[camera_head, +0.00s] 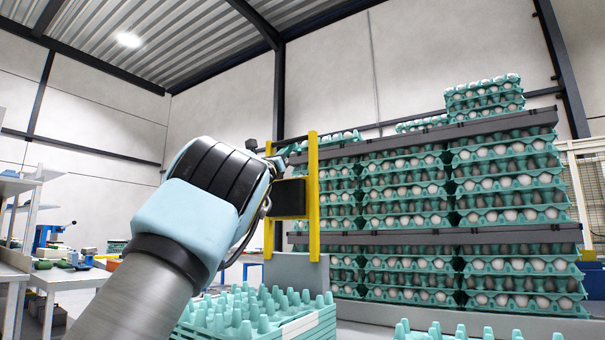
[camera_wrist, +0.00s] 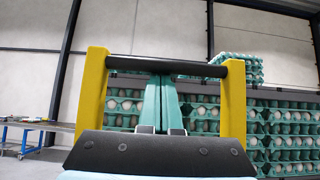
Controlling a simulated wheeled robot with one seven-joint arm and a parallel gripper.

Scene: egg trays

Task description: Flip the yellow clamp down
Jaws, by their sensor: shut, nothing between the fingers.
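The yellow clamp (camera_head: 313,200) stands upright, with two yellow posts joined by a dark crossbar at the top. In the wrist view its left post (camera_wrist: 92,90) and right post (camera_wrist: 233,105) flank my gripper (camera_wrist: 160,80). The dark crossbar (camera_wrist: 200,69) runs across the fingertips. My gripper's teal fingers are shut together with nothing between them. The tips overlap the bar in the picture; I cannot tell whether they touch it. In the head view my wrist hides part of the clamp's left side and most of the fingers.
Stacks of teal egg trays (camera_head: 410,225) filled with eggs stand behind and right of the clamp, with grey dividers (camera_head: 430,236) between layers. Empty teal trays (camera_head: 260,315) are stacked in front. A workbench (camera_head: 75,278) stands at the left.

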